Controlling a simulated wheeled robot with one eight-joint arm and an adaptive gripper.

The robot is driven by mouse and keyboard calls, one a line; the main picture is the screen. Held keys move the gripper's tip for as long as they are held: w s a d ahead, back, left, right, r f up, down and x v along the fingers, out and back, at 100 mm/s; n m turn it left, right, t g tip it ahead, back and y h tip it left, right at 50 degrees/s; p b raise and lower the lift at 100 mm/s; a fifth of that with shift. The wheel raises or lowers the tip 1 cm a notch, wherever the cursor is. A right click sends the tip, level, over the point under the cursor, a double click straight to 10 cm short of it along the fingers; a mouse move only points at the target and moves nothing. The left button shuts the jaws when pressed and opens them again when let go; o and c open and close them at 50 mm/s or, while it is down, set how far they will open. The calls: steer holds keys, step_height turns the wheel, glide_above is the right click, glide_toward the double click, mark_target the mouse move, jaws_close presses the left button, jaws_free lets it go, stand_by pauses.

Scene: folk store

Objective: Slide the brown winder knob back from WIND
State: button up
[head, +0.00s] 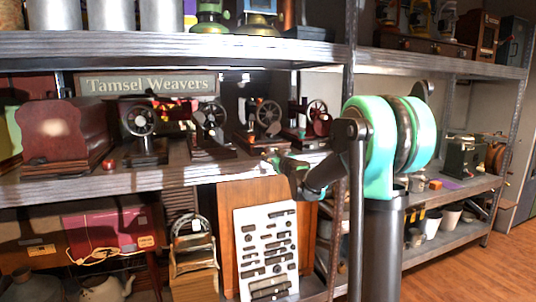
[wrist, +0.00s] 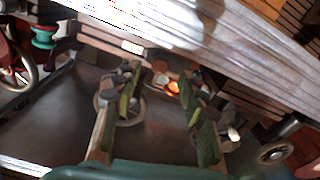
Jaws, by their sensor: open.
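My gripper (wrist: 160,84) is open in the wrist view, its two green-faced fingers apart with nothing held between them. A small brown round piece (wrist: 160,66) shows beyond the gap between the fingertips; it may be the winder knob, but I cannot be sure. No WIND lettering is legible. In the head view my gripper (head: 275,161) is at the middle shelf's front edge, below and in front of the dark sewing machines (head: 266,118). The knob is too small to make out there.
A long metal shelf board (wrist: 215,45) crosses the wrist view close by. Handwheels stand at left (wrist: 18,65) and lower right (wrist: 275,152). In the head view, a wooden case (head: 65,130) stands left on the middle shelf (head: 170,178), and an upright post (head: 345,90) stands near my arm.

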mark_target(267, 152)
steer(key=shift+x, duration=2.2)
jaws_close()
